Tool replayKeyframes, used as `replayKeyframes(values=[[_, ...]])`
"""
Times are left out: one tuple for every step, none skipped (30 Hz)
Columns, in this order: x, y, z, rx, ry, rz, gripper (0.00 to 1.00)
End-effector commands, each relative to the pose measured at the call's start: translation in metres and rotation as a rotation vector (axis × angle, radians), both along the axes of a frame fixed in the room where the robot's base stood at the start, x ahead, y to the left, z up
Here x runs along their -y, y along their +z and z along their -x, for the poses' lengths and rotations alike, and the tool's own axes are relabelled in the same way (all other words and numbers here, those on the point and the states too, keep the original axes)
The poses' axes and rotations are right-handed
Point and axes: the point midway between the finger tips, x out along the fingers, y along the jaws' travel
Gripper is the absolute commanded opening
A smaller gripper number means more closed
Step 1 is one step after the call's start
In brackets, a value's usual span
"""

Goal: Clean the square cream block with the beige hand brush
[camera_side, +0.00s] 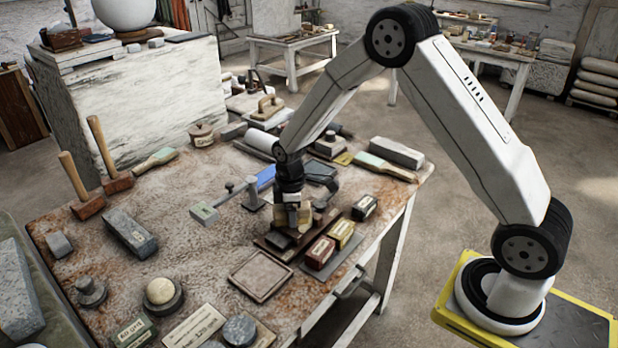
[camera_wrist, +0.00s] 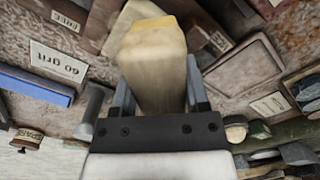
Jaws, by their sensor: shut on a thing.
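My gripper (camera_side: 291,212) is low over the right part of the workbench and shut on a beige, wooden-looking piece, which I take to be the beige hand brush (camera_wrist: 154,62). In the wrist view it stands between the two fingers, with a yellowish far end. Its bristles cannot be made out. A pale surface (camera_wrist: 126,20) shows just behind its far end and may be the square cream block, mostly hidden by the held piece. In the side view the gripper hides this spot, and I cannot tell whether the two touch.
A square tan tray (camera_side: 261,276) lies in front of the gripper. Small labelled boxes, red (camera_side: 320,252) and yellow (camera_side: 341,233), stand close to its right. A clamp-like tool (camera_side: 222,200) is to its left. Two mallets (camera_side: 112,170) stand at the left edge. The bench's middle left is fairly clear.

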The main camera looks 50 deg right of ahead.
Motion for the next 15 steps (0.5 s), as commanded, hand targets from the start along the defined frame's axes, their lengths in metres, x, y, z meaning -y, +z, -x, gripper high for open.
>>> replayKeyframes(values=[[0.0025, 0.0006, 0.0021, 0.000, -0.001, 0.000, 0.11], [0.0037, 0.0009, 0.0031, 0.000, -0.001, 0.000, 0.11], [0.0051, 0.0012, 0.0045, 0.001, 0.000, 0.000, 0.11], [0.0061, 0.0013, 0.0055, 0.001, 0.000, 0.000, 0.11], [0.0069, 0.0014, 0.0064, 0.001, 0.000, 0.000, 0.11], [0.0079, 0.0014, 0.0076, 0.001, 0.000, 0.000, 0.11], [0.0085, 0.0013, 0.0084, 0.001, 0.000, 0.000, 0.11], [0.0089, 0.0013, 0.0089, 0.001, 0.000, 0.000, 0.11], [0.0094, 0.0013, 0.0094, 0.001, 0.000, 0.000, 0.11], [0.0095, 0.0013, 0.0096, 0.001, 0.000, 0.000, 0.11], [0.0097, 0.0013, 0.0097, 0.001, 0.000, 0.000, 0.11], [0.0097, 0.0013, 0.0097, 0.001, 0.001, 0.000, 0.11], [0.0097, 0.0013, 0.0097, 0.001, 0.001, 0.000, 0.11], [0.0097, 0.0013, 0.0098, 0.001, 0.001, 0.000, 0.11], [0.0100, 0.0013, 0.0098, 0.001, 0.000, 0.000, 0.11]])
